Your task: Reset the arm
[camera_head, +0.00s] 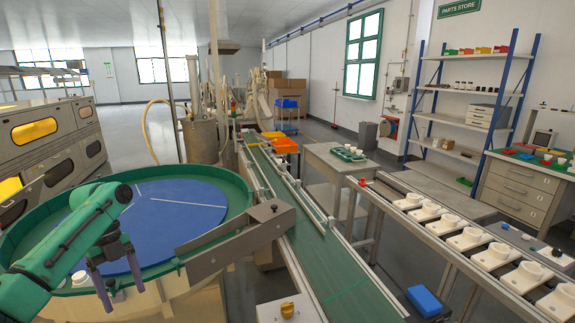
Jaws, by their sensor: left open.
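My left arm, green with dark joints, comes in from the left over the round turntable. My left gripper (122,297) has purple-grey fingers that point down near the turntable's front rim. The fingers are spread apart and open. Small pale objects show beside and behind the fingers, too small to identify; I see nothing clearly held. My right gripper is not in view.
The turntable (185,205) has a blue top and green rim. A grey guide plate (235,243) reaches from it to a green conveyor (335,262). At right, a rail carries several white sockets (467,238). A blue block (424,301) lies near the conveyor's front.

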